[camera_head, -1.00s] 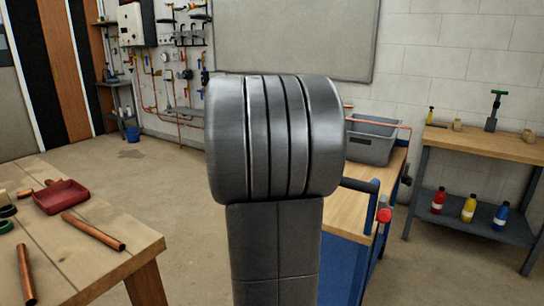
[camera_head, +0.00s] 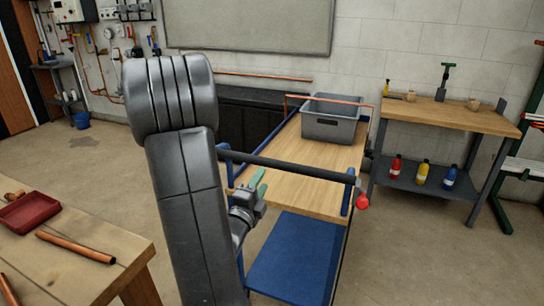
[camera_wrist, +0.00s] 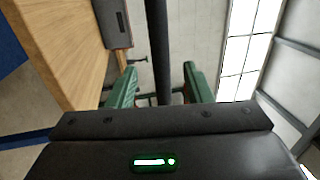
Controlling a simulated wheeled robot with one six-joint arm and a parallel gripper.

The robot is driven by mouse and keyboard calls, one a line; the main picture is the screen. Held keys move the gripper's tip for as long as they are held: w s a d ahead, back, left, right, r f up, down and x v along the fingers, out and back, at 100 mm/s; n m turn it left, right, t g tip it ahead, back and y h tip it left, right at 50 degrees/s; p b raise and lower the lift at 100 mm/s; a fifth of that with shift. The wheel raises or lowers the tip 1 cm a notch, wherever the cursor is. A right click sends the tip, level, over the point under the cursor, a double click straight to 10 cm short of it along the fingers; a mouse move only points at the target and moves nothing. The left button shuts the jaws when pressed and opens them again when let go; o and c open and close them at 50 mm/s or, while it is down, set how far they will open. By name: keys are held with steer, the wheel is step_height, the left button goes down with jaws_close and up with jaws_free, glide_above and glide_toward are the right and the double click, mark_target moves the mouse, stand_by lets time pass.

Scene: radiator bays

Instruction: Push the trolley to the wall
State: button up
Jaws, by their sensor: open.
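The trolley has a wooden top (camera_head: 285,185), a blue frame and a blue lower shelf (camera_head: 290,265). A black push handle (camera_head: 300,168) crosses its near end, with a red knob (camera_head: 362,202) at the right. My gripper (camera_head: 260,186), with green fingers, is at the near end, just below the handle in the head view. In the wrist view my gripper (camera_wrist: 160,88) is open, and the dark handle bar (camera_wrist: 158,50) runs between its two fingers without visible contact. The white block wall (camera_head: 375,60) stands behind the trolley. My arm hides part of the trolley's left side.
A grey crate (camera_head: 330,120) stands on the trolley's far end. A dark low cabinet (camera_head: 240,112) is against the wall behind it. A workbench (camera_head: 440,115) with bottles stands right; a wooden table (camera_head: 70,250) is near left. Floor between is clear.

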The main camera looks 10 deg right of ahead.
steer(key=p+x, duration=0.2)
steer(key=x, duration=0.8)
steer(key=shift+w+d+p, duration=0.25)
steer(key=shift+w+p, duration=0.05)
steer(key=shift+r, duration=0.1)
jaws_close()
